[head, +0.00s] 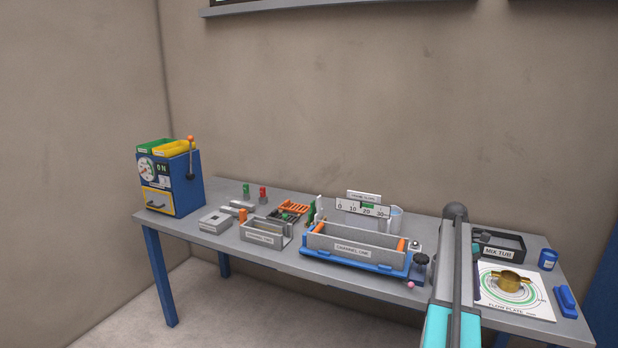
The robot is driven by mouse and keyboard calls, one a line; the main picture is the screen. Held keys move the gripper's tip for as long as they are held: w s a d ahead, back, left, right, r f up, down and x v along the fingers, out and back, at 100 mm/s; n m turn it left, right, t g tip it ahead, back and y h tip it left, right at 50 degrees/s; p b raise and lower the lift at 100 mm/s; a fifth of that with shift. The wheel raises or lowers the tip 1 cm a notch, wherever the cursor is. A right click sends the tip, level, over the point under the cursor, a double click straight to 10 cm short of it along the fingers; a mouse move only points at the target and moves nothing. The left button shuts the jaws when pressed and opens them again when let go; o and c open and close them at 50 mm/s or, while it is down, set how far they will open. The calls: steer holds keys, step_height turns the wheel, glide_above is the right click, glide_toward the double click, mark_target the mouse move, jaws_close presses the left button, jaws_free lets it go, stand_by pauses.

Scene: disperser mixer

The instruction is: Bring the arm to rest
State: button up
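My arm (450,285) shows at the lower right, with grey links, a dark rounded joint at the top and teal parts at the bottom edge. It stands in front of the table and covers part of it between the blue-based channel unit and the flow plate. My gripper is not visible, so I cannot see whether it holds anything.
A grey table (213,239) spans the view. On it are a blue machine (184,186) with an orange-tipped lever, a small channel box (262,238), a larger channel unit (352,251), a mix tub (497,252) and a flow plate (532,305) bearing a brass ring (510,283).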

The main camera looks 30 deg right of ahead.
steer(key=w+a+f+n+g+b, duration=0.15)
steer(key=w+a+f, duration=0.25)
steer(key=a+f, duration=0.75)
steer(key=w+a+f+n+g, duration=0.1)
steer(key=w+a+f+n, duration=0.25)
steer(key=a+f, duration=0.8)
steer(key=s+a+f+n+h, duration=0.1)
steer(key=s+a+f, duration=0.1)
steer(key=a+f, duration=0.55)
steer(key=s+a+f, duration=0.2)
steer(key=a+f, duration=0.2)
steer(key=a, duration=0.7)
steer(key=s+a+f+m+t+b, duration=0.1)
steer(key=s+a+f+m, duration=0.2)
steer(key=s+a+f, duration=0.4)
steer(key=s+a+f+m+t+b, duration=0.1)
steer(key=s+a+f+m, duration=0.2)
steer(key=s+a+f, duration=0.4)
steer(key=s+a, duration=0.5)
steer(key=shift+m, duration=0.3)
steer(key=shift+s+r, duration=0.1)
